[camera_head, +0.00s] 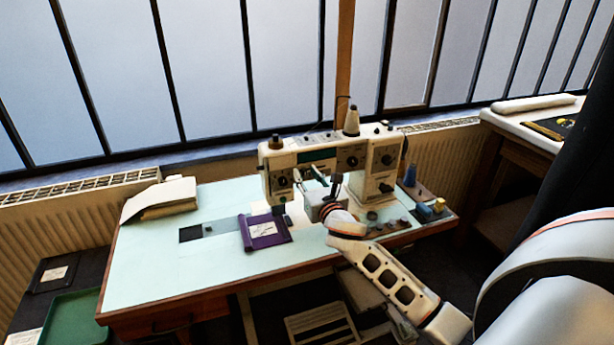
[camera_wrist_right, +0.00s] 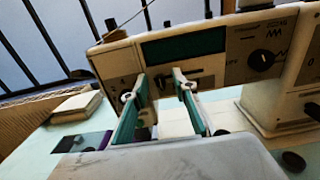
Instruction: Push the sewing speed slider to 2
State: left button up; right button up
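The white sewing machine (camera_head: 370,148) stands at the back of the pale table, and its front panel (camera_wrist_right: 215,62) fills much of the right wrist view. Below the dark green display (camera_wrist_right: 185,44) is a dark slider slot (camera_wrist_right: 193,74), partly hidden by my finger; I cannot read its number. My right gripper (camera_head: 309,180) is in front of the panel, and in the wrist view its two green-edged fingers (camera_wrist_right: 157,103) are apart with nothing between them. The right finger overlaps the slot; I cannot tell whether it touches. My left gripper is not in view.
A dial (camera_wrist_right: 262,59) is right of the display. A purple booklet (camera_head: 264,231) lies in front of the machine, and a paper stack (camera_head: 160,199) is at left. Thread spools (camera_head: 424,213) stand at the right end.

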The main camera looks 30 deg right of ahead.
aim_at(321, 172)
jog(key=shift+c, duration=0.4)
grip_shut()
jog(key=shift+s+d+p, duration=0.25)
jog(key=shift+d+p, duration=0.1)
jog(key=shift+d, duration=0.7)
jog(key=shift+s+d+p, duration=0.25)
jog(key=shift+d+p, duration=0.05)
jog(key=shift+d, duration=0.7)
jog(key=shift+a, duration=0.1)
jog(key=shift+o, duration=0.4)
grip_release()
jog(key=v, duration=1.2)
